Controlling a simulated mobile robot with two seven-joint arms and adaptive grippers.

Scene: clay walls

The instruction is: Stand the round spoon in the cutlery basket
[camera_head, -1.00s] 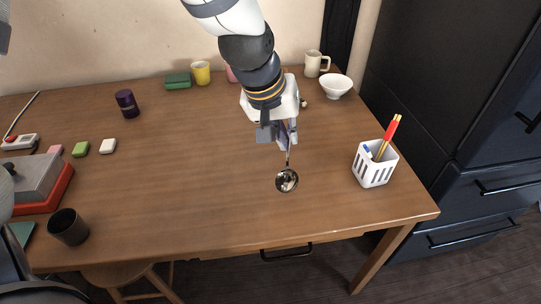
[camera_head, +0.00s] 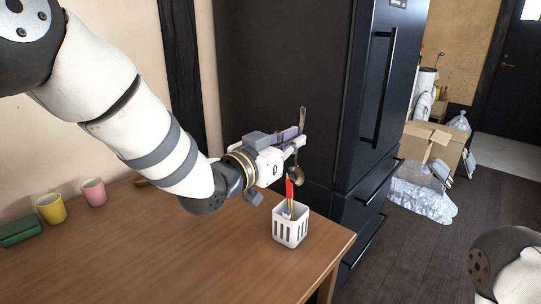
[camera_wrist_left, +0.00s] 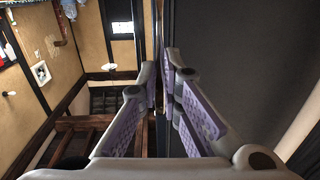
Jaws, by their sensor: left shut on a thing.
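The spoon (camera_head: 298,177) is silvery, with a round bowl at the bottom and its handle pointing up. My left gripper (camera_head: 296,141) is shut on its handle and holds it nearly upright. The white slotted cutlery basket (camera_head: 290,232) stands on the table near its right end. The bowl shows above the basket's rim, close to the red-topped item; I cannot tell whether it is straight over the opening. In the left wrist view, the fingers (camera_wrist_left: 166,100) close toward a thin upright strip, and the basket is not visible. My right gripper is out of view.
A red-topped item (camera_head: 290,192) and thin sticks stand in the basket. A dark fridge (camera_head: 290,60) rises behind the table's right edge. Pink (camera_head: 94,192) and yellow (camera_head: 51,208) cups and a green block (camera_head: 20,230) sit at the left. The table front is clear.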

